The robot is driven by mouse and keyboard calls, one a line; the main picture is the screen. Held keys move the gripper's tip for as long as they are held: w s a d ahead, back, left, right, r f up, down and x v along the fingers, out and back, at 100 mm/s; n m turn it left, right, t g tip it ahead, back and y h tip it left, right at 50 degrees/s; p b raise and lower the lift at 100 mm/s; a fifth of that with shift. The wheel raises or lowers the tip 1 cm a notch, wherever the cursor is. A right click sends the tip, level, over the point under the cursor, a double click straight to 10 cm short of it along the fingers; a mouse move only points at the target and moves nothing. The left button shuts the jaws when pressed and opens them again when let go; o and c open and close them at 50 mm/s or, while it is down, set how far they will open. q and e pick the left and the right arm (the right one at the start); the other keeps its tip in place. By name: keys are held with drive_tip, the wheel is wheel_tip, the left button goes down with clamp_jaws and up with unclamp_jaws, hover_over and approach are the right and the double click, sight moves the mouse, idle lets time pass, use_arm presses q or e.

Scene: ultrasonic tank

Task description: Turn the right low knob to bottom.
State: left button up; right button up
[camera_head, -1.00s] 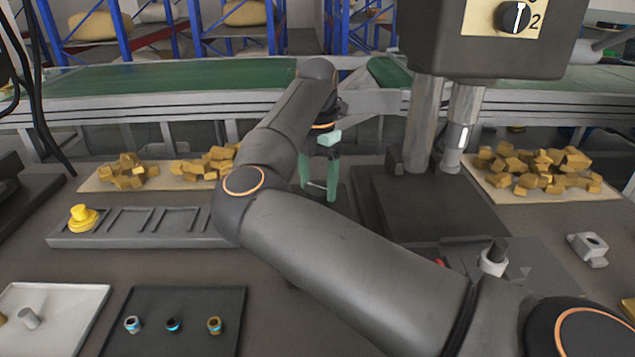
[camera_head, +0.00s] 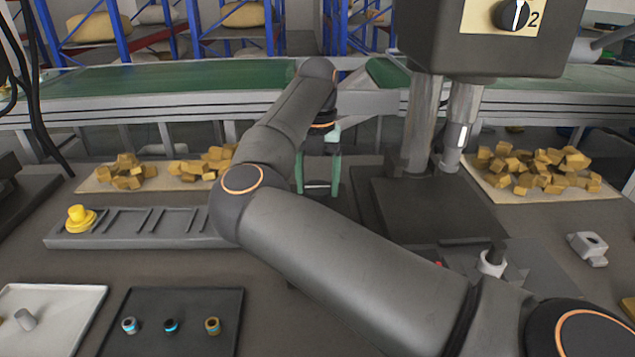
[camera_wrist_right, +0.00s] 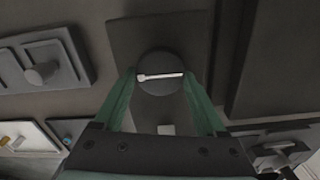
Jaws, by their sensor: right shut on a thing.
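The knob (camera_wrist_right: 160,76) in the right wrist view is round and dark, with a white pointer bar lying nearly level across its face. It sits on a dark plate. My right gripper (camera_wrist_right: 158,76) has its green fingers on both sides of the knob and is shut on it. My left gripper is not in view.
A press (camera_head: 490,40) with a dial (camera_head: 512,15) marked 2 stands at right. A grey slotted rack (camera_head: 140,238) with a yellow piece (camera_head: 80,218), and a dark tray (camera_head: 190,300) with small rings, lie at left. Yellow blocks (camera_head: 540,168) lie at right.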

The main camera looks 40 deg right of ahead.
sight(318, 188)
idle(0.3)
drive_tip(key=o, duration=1.3)
wheel_tip(318, 188, up, 13)
drive_tip(key=shift+f+p, duration=0.15)
drive_tip(key=shift+p, duration=0.6)
